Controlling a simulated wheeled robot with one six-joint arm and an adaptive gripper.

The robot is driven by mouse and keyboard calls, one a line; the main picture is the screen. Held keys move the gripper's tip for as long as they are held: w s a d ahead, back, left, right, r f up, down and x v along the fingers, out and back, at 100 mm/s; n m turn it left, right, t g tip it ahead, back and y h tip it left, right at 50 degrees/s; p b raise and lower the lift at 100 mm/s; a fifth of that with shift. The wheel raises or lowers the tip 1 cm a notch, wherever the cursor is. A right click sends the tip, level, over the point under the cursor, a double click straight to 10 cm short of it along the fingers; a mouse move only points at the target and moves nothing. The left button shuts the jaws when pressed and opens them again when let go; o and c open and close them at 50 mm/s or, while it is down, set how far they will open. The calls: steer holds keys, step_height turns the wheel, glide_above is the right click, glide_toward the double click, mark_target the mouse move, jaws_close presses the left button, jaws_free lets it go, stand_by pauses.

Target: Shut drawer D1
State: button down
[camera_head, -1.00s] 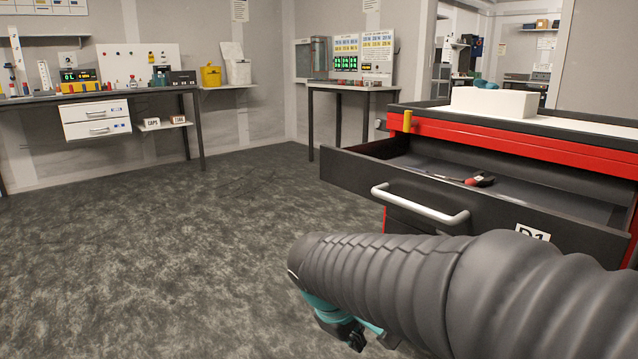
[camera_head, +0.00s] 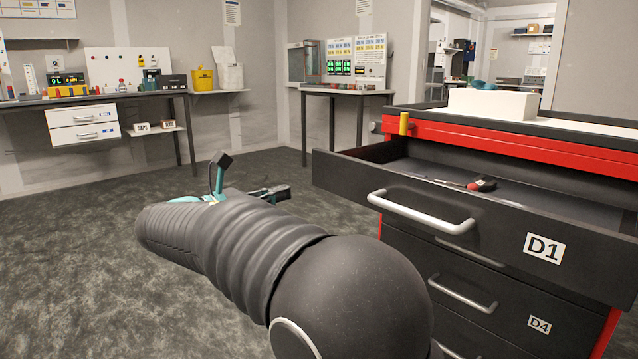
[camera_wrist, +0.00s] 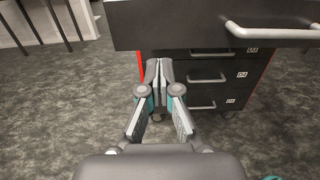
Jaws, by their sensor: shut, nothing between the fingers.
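Drawer D1 (camera_head: 545,248) is the top drawer of a red and black cabinet and stands pulled out, with a silver bar handle (camera_head: 420,212) on its front. A tool with a red and black grip (camera_head: 482,184) lies inside it. In the wrist view the drawer D1 front (camera_wrist: 180,28) crosses the top of the picture, with its handle at the right. My gripper (camera_wrist: 158,62) is shut and empty, apart from the drawer front as far as I can tell. In the head view my gripper (camera_head: 275,192) is left of the drawer, partly hidden behind my arm.
Drawer D4 (camera_head: 505,312) below is shut, with its own bar handle. A white block (camera_head: 493,103) sits on the cabinet top, and a yellow piece (camera_head: 405,123) stands at its corner. Benches line the back wall. The grey floor (camera_head: 80,230) at left is clear.

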mark_target(338, 177)
steer(key=b+x, duration=0.1)
steer(key=x, duration=1.2)
steer(key=shift+w+d+b, duration=0.25)
steer(key=shift+w+b, duration=0.05)
steer(key=shift+b, duration=0.05)
